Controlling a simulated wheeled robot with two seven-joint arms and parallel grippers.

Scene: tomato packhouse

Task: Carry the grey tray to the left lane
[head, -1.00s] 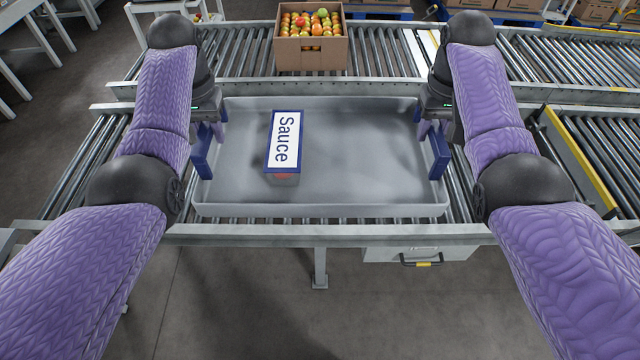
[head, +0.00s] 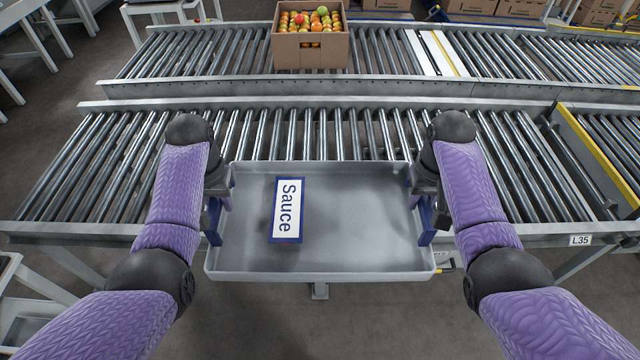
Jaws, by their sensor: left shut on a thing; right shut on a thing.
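The grey tray (head: 340,264) is held between my two grippers, its near part sticking out past the front edge of the near roller conveyor. My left gripper (head: 219,205) is shut on the blue handle (head: 214,222) at the tray's left side. My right gripper (head: 422,203) is shut on the blue handle (head: 427,222) at the right side. The fingertips are partly hidden by the wrists and handles. Which part of the conveyor is the left lane I cannot tell.
The near roller conveyor (head: 300,135) is bare behind and beside the tray. A yellow-edged divider (head: 590,150) stands on the right, near an L35 label (head: 580,240). A cardboard box of tomatoes (head: 310,48) sits on the far conveyor (head: 190,55).

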